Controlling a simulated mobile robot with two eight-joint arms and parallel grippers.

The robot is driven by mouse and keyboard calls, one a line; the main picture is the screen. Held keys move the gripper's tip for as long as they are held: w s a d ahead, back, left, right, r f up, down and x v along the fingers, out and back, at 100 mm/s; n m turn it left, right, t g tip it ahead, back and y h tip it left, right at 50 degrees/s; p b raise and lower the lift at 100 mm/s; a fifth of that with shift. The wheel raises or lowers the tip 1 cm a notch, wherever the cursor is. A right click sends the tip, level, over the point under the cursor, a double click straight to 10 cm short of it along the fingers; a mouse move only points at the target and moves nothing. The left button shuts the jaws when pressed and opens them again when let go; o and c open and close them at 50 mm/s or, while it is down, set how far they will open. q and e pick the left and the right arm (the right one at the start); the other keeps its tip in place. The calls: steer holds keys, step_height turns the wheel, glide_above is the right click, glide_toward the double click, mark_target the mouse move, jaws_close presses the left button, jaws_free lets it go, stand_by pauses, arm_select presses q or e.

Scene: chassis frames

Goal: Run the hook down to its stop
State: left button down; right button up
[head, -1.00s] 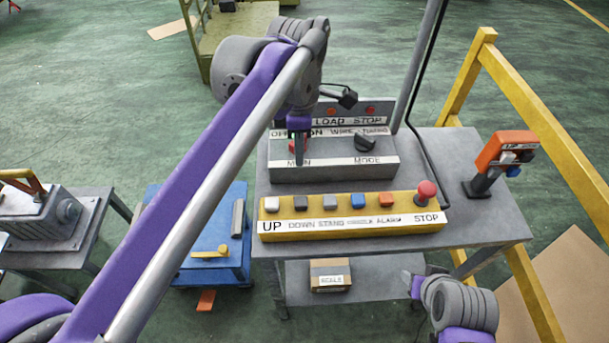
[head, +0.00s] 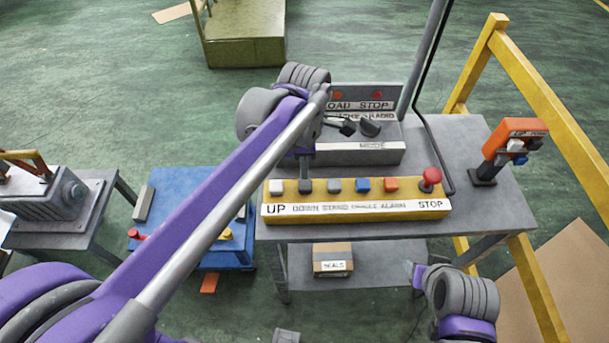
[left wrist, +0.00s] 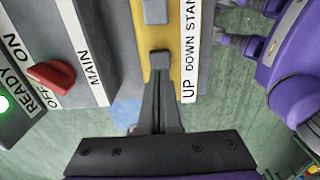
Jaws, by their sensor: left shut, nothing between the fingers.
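The yellow control box (head: 350,193) lies along the front of the grey table, with UP, DOWN, STAND, ALARM and STOP on its label. The dark DOWN button (head: 305,186) is second from the left. My left gripper (head: 304,174) is shut and empty, fingers pointing down at that button. In the left wrist view the fingertips (left wrist: 160,72) meet or overlap the dark button (left wrist: 160,58); I cannot tell whether it is pressed. The white UP button (head: 276,187) is just left. My right arm is at the lower right; its jaws are unclear. No hook shows.
Behind the box stands a grey panel (head: 360,153) with a MODE knob; its red switch (left wrist: 50,76) shows in the left wrist view. The red STOP button (head: 430,178) is at the box's right end. An orange pendant (head: 512,138) and yellow rail (head: 535,90) are further right.

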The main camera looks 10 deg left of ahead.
mark_target(304, 184)
arm_select(q)
steer(key=shift+f, duration=1.75)
